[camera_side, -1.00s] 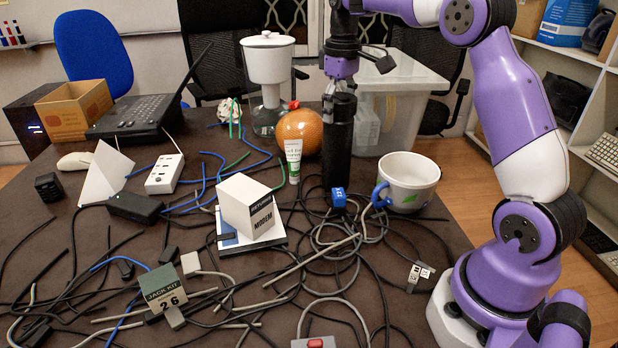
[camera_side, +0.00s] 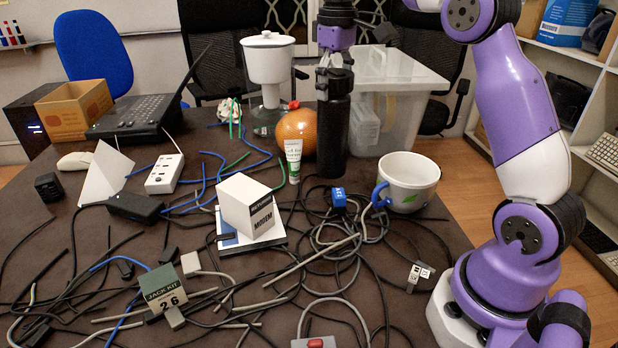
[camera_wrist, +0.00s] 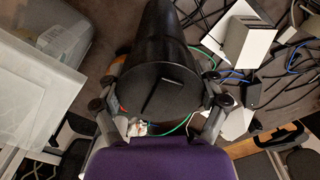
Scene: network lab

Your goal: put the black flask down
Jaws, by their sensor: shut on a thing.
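The black flask (camera_side: 333,135) stands upright in the side view, behind the coiled cables and in front of the clear plastic bin. My gripper (camera_side: 334,84) is above it and shut on its top end. In the wrist view the flask (camera_wrist: 158,40) fills the upper middle, its round end between the two fingers of my gripper (camera_wrist: 163,100). I cannot tell whether its base touches the table.
An orange ball (camera_side: 297,130) and a white-green tube (camera_side: 293,160) are close to the flask's left. A white mug (camera_side: 408,182) stands to its front right, and the clear bin (camera_side: 400,85) is behind. Cables (camera_side: 320,240) cover the table in front. A modem box (camera_side: 247,207) sits front left.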

